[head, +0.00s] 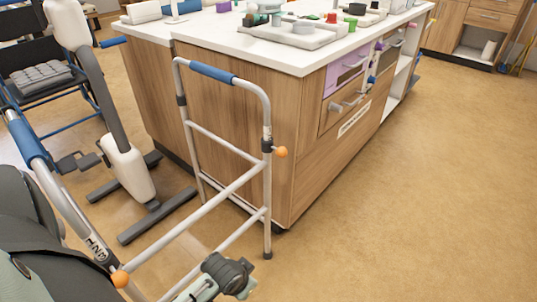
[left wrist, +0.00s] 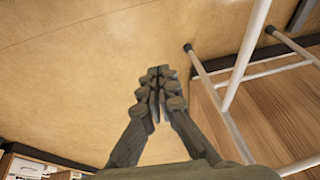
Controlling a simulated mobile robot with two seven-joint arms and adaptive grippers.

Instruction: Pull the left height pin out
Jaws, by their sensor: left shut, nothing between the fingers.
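The walking frame (head: 228,190) is grey metal tubing with blue grips and stands on the floor beside the wooden cabinet. An orange height pin knob (head: 120,279) sits low on its left side in the head view. Another orange knob (head: 281,151) sits on its right upright. My left gripper (head: 232,272) is at the bottom of the head view, right of the left knob and apart from it. In the left wrist view the gripper (left wrist: 155,80) is shut and empty over bare floor, with frame legs (left wrist: 240,60) beside it. Neither knob shows there. My right gripper is out of view.
The wooden cabinet (head: 235,130) with a white top and drawers stands behind the frame. A white post with a dark base (head: 150,215) stands at the left, near a dark chair (head: 42,78). Open floor (head: 420,200) lies to the right.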

